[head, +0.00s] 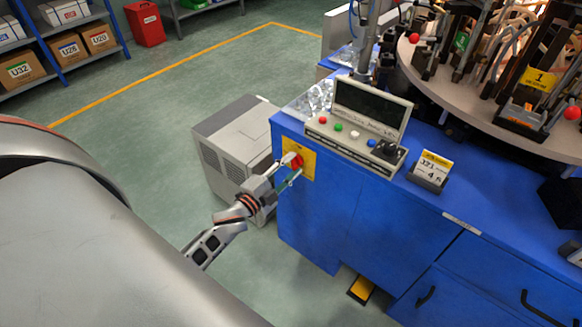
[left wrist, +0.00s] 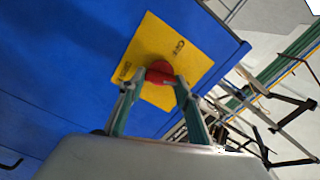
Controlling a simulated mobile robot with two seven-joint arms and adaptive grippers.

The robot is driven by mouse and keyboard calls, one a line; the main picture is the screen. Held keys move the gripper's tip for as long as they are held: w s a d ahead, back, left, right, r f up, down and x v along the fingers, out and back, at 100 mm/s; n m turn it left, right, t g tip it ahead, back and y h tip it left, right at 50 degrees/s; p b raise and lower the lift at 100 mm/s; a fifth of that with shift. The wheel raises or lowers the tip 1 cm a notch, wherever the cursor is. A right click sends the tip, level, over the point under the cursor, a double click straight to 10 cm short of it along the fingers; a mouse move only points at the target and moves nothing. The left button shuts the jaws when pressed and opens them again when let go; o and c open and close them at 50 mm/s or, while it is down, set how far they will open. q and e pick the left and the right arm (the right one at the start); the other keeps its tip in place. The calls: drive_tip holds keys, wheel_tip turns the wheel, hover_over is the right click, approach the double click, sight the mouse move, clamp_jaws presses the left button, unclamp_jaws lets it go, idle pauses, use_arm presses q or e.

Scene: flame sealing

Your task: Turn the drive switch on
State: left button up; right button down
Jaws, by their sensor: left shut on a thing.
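The drive switch is a red rotary knob (head: 296,161) on a yellow plate (head: 308,163) on the blue cabinet's side. In the left wrist view the red knob (left wrist: 158,72) sits in the middle of the yellow plate (left wrist: 192,58), which carries small dark lettering, too blurred to read surely. My left gripper (head: 289,170) is at the knob. In the left wrist view its two fingers (left wrist: 155,82) are on either side of the red knob and shut on it. The fingers hide part of the knob. My right gripper is in neither view.
The blue cabinet (head: 340,220) carries a control panel (head: 350,140) with coloured buttons and a dark screen. A grey box unit (head: 225,140) stands on the floor close beside my left gripper. A yellow pedal (head: 361,290) is at the cabinet's foot. Open floor lies to the left.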

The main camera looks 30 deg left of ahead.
use_arm(q)
drive_tip(key=shift+f+m, duration=0.15)
drive_tip(key=shift+m, duration=0.75)
drive_tip(key=shift+m+b, duration=0.6)
drive_tip(key=shift+m, duration=0.5)
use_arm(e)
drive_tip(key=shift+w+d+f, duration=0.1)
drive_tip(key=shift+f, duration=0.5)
use_arm(q)
drive_tip(key=shift+m, duration=0.4)
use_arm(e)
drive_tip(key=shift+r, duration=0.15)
use_arm(q)
drive_tip(key=o, duration=1)
drive_tip(key=shift+o, duration=0.5)
drive_tip(key=shift+d, duration=0.1)
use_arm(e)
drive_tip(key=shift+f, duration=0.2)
use_arm(q)
drive_tip(key=shift+s, duration=0.1)
